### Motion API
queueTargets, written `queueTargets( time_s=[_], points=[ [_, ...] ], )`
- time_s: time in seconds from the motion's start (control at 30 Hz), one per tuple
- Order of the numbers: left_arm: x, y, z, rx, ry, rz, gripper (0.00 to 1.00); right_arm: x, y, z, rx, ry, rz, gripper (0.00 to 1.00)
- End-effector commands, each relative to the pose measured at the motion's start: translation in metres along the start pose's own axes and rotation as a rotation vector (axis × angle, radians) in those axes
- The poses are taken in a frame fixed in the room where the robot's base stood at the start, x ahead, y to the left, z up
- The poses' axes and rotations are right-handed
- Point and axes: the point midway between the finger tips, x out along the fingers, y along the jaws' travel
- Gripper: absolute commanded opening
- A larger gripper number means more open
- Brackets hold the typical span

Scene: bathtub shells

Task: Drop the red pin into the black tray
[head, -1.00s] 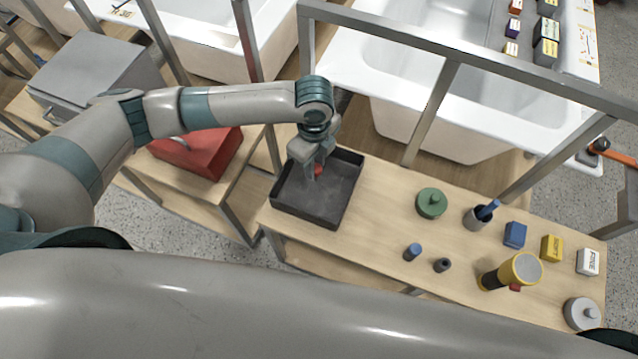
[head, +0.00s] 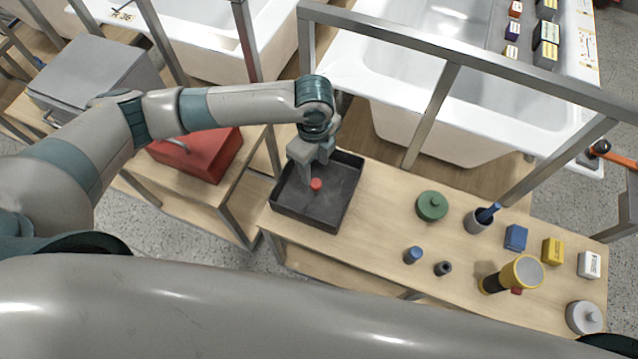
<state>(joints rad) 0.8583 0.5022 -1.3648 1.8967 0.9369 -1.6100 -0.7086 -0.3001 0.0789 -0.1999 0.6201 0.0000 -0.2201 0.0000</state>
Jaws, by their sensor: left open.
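The red pin (head: 316,184) shows as a small red cylinder inside the black tray (head: 301,221). The tray is a shallow square box at the left end of the wooden bench. My left gripper (head: 313,173) is open over the tray, pointing down, its fingers just above and around the pin's place. The pin appears apart from the fingers, but I cannot tell if it rests fully on the tray floor. My right gripper is not in view.
The bench (head: 382,215) is clear just right of the tray. Farther right stand a green lid (head: 431,205), a blue cylinder (head: 413,254), a dark ring (head: 443,268) and a yellow flashlight (head: 520,271). A metal frame (head: 430,115) rises behind. A red toolbox (head: 200,155) is at left.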

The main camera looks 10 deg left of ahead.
Motion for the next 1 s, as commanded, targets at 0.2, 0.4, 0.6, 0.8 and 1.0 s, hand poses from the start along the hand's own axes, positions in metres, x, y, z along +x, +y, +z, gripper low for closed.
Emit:
queueTargets(
  time_s=[0.2, 0.4, 0.6, 0.8, 1.0],
  points=[
    [-0.027, -0.001, 0.0, 0.002, 0.0, -0.005, 0.45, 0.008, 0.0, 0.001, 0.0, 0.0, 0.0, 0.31],
    [-0.065, -0.001, 0.0, 0.002, 0.0, -0.006, 0.45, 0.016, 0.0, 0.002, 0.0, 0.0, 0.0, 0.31],
    [-0.107, -0.001, 0.0, 0.003, 0.0, -0.007, 0.45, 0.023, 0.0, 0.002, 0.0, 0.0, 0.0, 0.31],
    [-0.142, -0.001, 0.0, 0.002, -0.001, -0.005, 0.45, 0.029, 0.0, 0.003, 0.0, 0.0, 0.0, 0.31],
    [-0.161, 0.0, 0.0, 0.001, 0.0, -0.003, 0.45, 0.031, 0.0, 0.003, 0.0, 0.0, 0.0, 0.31]
  ],
)
